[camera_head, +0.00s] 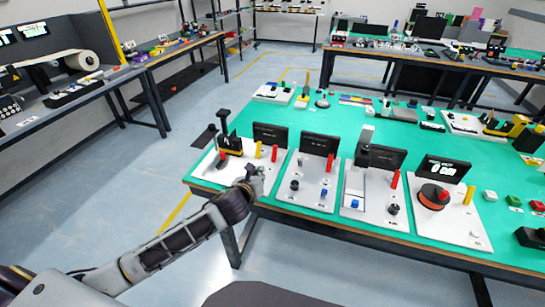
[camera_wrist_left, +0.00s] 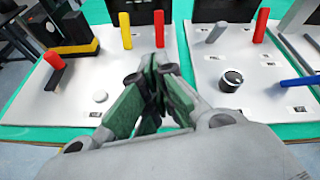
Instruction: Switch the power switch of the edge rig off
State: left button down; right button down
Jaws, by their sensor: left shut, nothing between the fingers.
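Several white rig panels stand in a row along the front of the green-topped table. I cannot read which is the edge rig. The leftmost panel (camera_head: 205,172) bears a black-and-yellow device, a yellow post and a red post. In the left wrist view this panel (camera_wrist_left: 85,110) also shows a red-tipped lever (camera_wrist_left: 55,62) and a white round button (camera_wrist_left: 100,96). The second panel (camera_wrist_left: 270,100) has a black knob (camera_wrist_left: 232,78) and a blue lever (camera_wrist_left: 300,82).
Dark display boxes stand behind the panels. The green tabletop (camera_head: 340,120) behind is partly clear. Floor is open at the left.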

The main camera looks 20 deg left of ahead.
pick_arm(q)
jog(key=m, duration=0.1)
jog(key=w+r+m, duration=0.1)
jog(key=shift+w+a+r+m+t, duration=0.1)
jog(key=shift+w+a+m+t, duration=0.05)
jog(key=shift+w+m+t, duration=0.2)
pick_arm(e)
jog(key=shift+w+d, duration=0.15)
jog(key=shift+d, duration=0.7)
pick_arm(q)
jog(key=shift+w, duration=0.1)
